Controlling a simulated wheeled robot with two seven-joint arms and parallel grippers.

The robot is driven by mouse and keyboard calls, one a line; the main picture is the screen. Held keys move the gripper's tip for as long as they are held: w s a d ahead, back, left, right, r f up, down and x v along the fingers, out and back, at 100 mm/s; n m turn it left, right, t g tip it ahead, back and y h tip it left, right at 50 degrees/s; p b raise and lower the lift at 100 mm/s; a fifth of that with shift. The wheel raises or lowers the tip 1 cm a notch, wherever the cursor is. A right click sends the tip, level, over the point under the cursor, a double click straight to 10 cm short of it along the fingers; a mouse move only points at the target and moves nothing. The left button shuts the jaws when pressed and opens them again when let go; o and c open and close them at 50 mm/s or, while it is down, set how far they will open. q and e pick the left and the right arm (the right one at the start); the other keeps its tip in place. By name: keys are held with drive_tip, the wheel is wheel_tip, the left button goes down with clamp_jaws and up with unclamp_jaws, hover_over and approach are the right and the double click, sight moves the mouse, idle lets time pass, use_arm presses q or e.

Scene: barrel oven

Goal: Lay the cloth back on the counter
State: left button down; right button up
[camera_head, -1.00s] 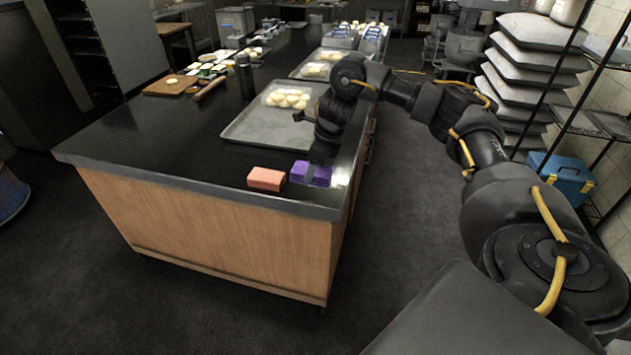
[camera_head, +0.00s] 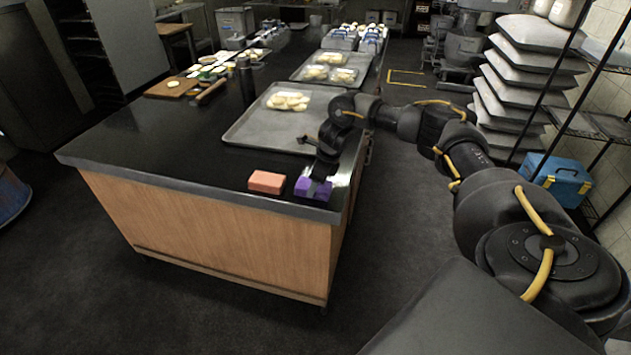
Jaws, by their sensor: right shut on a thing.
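The purple folded cloth (camera_head: 304,187) lies at the front right corner of the black counter (camera_head: 150,140), next to a pink block (camera_head: 266,182). My right gripper (camera_head: 318,181) comes down over the purple cloth from behind and is shut on it. The cloth appears to be at counter height; whether it touches the counter is hard to tell. The gripper's fingers cover part of the cloth. My left gripper is not in view.
A metal tray (camera_head: 240,131) with bagged dough balls lies behind the gripper. A rolling pin (camera_head: 211,90), a dark bottle (camera_head: 246,78) and a wooden board (camera_head: 171,87) stand further back. The counter's left front is clear. A blue toolbox (camera_head: 560,180) sits at right.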

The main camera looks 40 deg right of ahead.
sight(325, 186)
drive_tip(key=o, duration=0.9)
drive_tip(key=shift+f, duration=0.2)
drive_tip(key=shift+r, duration=0.1)
drive_tip(key=b+v, duration=0.1)
drive_tip(key=v, duration=1.1)
